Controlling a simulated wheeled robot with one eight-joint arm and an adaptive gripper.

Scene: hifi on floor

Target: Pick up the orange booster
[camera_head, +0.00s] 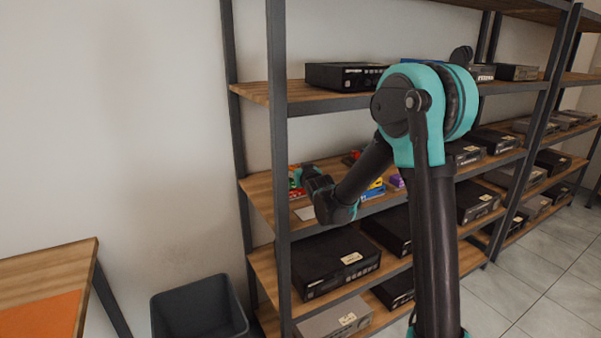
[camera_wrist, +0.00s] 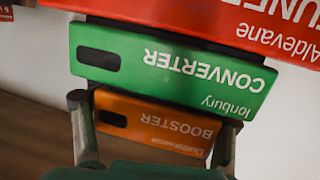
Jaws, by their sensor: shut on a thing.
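The orange booster (camera_wrist: 158,124) shows in the wrist view, with its printed label upside down. My gripper (camera_wrist: 153,113) is shut on it, one finger at each end of the box. A green converter box (camera_wrist: 170,66) lies directly beyond the booster in the picture, apparently touching or very close to it. In the head view my gripper reaches in at the left end of the middle shelf (camera_head: 258,190). The booster cannot be made out there, as my gripper and arm cover that spot.
A red tuner box (camera_wrist: 200,14) is beyond the converter. Small coloured boxes (camera_head: 374,190) lie to the right on the same shelf. A dark shelf post (camera_head: 278,150) stands close to my gripper. Black devices (camera_head: 335,262) fill the shelf below. A dark bin (camera_head: 198,308) stands at lower left.

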